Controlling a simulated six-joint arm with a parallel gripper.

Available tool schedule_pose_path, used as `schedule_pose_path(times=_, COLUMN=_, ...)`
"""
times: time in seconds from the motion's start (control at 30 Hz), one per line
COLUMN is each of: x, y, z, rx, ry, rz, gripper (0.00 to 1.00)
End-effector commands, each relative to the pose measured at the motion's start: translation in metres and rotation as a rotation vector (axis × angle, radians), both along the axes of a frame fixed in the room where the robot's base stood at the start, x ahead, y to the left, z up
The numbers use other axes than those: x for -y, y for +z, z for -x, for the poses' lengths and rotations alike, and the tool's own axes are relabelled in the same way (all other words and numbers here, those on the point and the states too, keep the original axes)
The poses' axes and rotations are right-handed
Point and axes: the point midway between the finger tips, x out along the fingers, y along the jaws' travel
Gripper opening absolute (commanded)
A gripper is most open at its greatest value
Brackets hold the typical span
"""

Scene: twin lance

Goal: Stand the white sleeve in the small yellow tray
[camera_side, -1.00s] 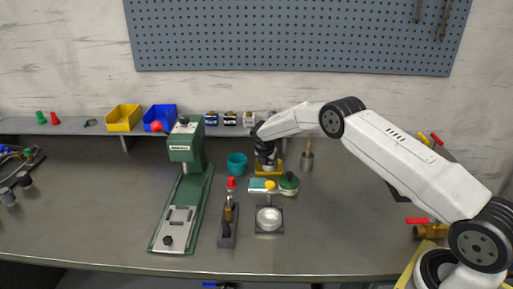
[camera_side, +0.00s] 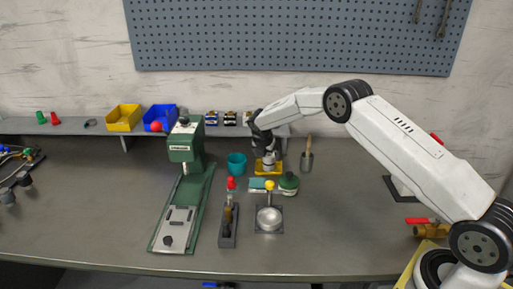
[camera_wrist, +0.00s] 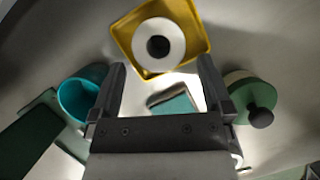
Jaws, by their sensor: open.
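The white sleeve (camera_wrist: 157,42) shows end-on in the wrist view as a white ring with a dark hole. It stands upright inside the small yellow tray (camera_wrist: 190,12). In the side view the sleeve (camera_side: 268,158) is partly visible below my gripper (camera_side: 263,143), in the tray (camera_side: 279,170) at the back of the bench. In the wrist view my gripper (camera_wrist: 161,68) is open, its fingers spread wide and apart from the sleeve, with nothing between them.
A teal cup (camera_side: 236,163) stands just left of the tray. A green lidded pot (camera_side: 288,184) and a teal block (camera_side: 257,184) sit in front. A trowel (camera_side: 307,155) is to the right. A green press (camera_side: 184,180) stands further left. Toggle clamps (camera_side: 229,220) are nearer.

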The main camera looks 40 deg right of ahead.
Motion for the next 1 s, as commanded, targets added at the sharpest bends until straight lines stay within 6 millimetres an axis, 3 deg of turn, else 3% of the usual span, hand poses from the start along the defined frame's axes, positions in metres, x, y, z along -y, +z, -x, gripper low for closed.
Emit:
schedule_pose_path(times=0.2, x=-0.011, y=0.03, z=0.004, rx=0.002, ry=0.001, rz=0.0, gripper=1.0)
schedule_pose_path(times=0.5, x=-0.023, y=0.06, z=0.01, rx=0.0, ry=0.0, rz=0.0, gripper=1.0)
schedule_pose_path(times=1.0, x=-0.026, y=0.067, z=0.011, rx=-0.001, ry=0.0, rz=-0.001, gripper=1.0)
